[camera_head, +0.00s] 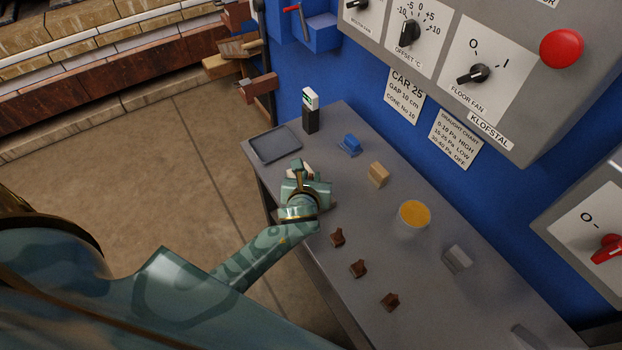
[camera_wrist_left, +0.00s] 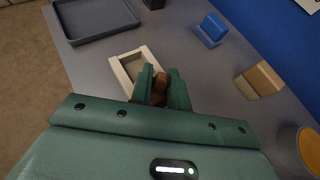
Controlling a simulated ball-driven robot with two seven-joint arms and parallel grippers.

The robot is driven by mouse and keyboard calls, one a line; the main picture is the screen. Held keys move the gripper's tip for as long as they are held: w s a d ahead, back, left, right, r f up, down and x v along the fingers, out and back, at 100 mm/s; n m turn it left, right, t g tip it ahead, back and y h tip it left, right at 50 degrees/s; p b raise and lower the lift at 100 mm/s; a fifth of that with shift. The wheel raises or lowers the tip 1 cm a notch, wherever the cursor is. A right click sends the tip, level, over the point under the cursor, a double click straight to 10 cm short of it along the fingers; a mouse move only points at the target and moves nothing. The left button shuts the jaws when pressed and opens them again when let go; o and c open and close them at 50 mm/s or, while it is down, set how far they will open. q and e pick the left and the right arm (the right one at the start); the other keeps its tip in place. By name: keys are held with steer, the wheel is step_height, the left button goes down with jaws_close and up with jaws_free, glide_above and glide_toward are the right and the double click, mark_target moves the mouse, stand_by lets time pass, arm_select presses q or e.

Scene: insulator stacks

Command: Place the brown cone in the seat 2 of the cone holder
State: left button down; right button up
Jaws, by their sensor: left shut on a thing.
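My left gripper (camera_head: 306,188) is over the far left part of the grey table. In the left wrist view, its fingers (camera_wrist_left: 161,84) are shut on a brown cone (camera_wrist_left: 158,92), mostly hidden between them. A cream, open-topped frame (camera_wrist_left: 124,72), which looks like the cone holder, lies just beyond the fingertips. The cone is at its near right side; I cannot tell if it touches the frame or which seat it is over. In the head view the frame is mostly hidden behind the gripper. My right gripper is not in view.
Three brown pieces (camera_head: 358,268) lie in a row towards the table's near edge. A grey tray (camera_head: 275,145), a black-and-white item (camera_head: 310,112), a blue item (camera_head: 349,145), a tan block (camera_head: 378,174), an orange-topped cup (camera_head: 413,219) and a grey block (camera_head: 457,258) stand around.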

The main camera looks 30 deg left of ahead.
arm_select(q)
steer(key=c, duration=1.3)
jaws_free()
steer(key=shift+c, duration=0.2)
steer(key=shift+s+d+r, duration=0.1)
steer(key=shift+s+r, duration=0.15)
steer(key=shift+s, duration=0.05)
steer(key=p+v, duration=0.3)
steer(key=v, duration=0.8)
steer(key=shift+s, duration=0.2)
